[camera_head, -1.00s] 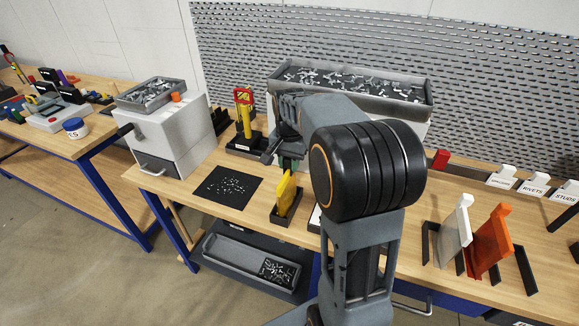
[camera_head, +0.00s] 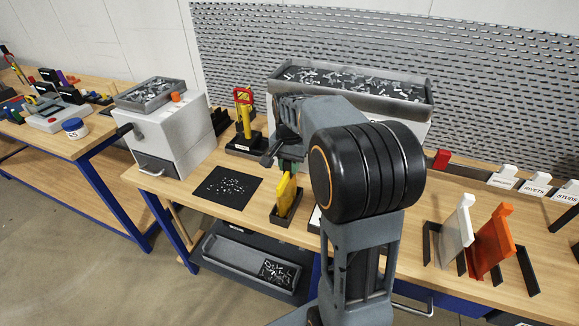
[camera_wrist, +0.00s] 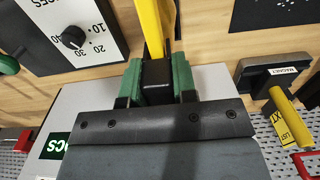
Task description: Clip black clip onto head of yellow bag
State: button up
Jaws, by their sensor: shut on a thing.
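The yellow bag (camera_head: 286,193) stands upright in a dark holder (camera_head: 293,221) on the wooden bench, in front of my arm. In the wrist view, the yellow bag (camera_wrist: 153,24) runs up from between my fingers to the top edge. My gripper (camera_wrist: 157,84), with green finger pads, is shut on the black clip (camera_wrist: 157,72). The clip is at the head of the bag and seems to meet it. I cannot tell whether its jaws are around the head. In the head view, my gripper (camera_head: 288,165) is just above the bag and the clip is hidden.
A black mat (camera_head: 226,187) with small parts lies left of the bag. A stand with a yellow-handled tool (camera_head: 244,120) is behind it. A white bag (camera_head: 455,240) and an orange bag (camera_head: 492,245) stand at the right. A grey parts tray (camera_head: 350,95) is behind my arm.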

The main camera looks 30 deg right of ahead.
jog(key=shift+f, duration=0.2)
jog(key=o, duration=1)
jog(key=shift+r, duration=0.1)
notch_tip(320, 180, up, 14)
jog(key=n, duration=0.3)
send_over(287, 162)
jog(key=w, duration=0.1)
jog(key=shift+t, duration=0.4)
jog(key=f, duration=0.3)
jog(key=d+f, duration=0.1)
jog(key=f, duration=0.1)
jog(key=shift+s+a+f+n, duration=0.6)
jog(key=shift+s+a+f, duration=0.05)
jog(key=shift+s+f, duration=0.2)
jog(key=shift+s+a+f+n+t, duration=0.55)
jog(key=shift+s+a+f+n, duration=0.55)
jog(key=shift+s, duration=1.3)
jog(key=shift+s+a+f+n+t, duration=0.75)
jog(key=shift+s+a, duration=0.8)
jog(key=shift+s, duration=0.85)
jog(key=shift+s+a+f+n+t, duration=0.4)
jog(key=shift+s+a+f+n, duration=0.55)
jog(key=shift+s, duration=1.45)
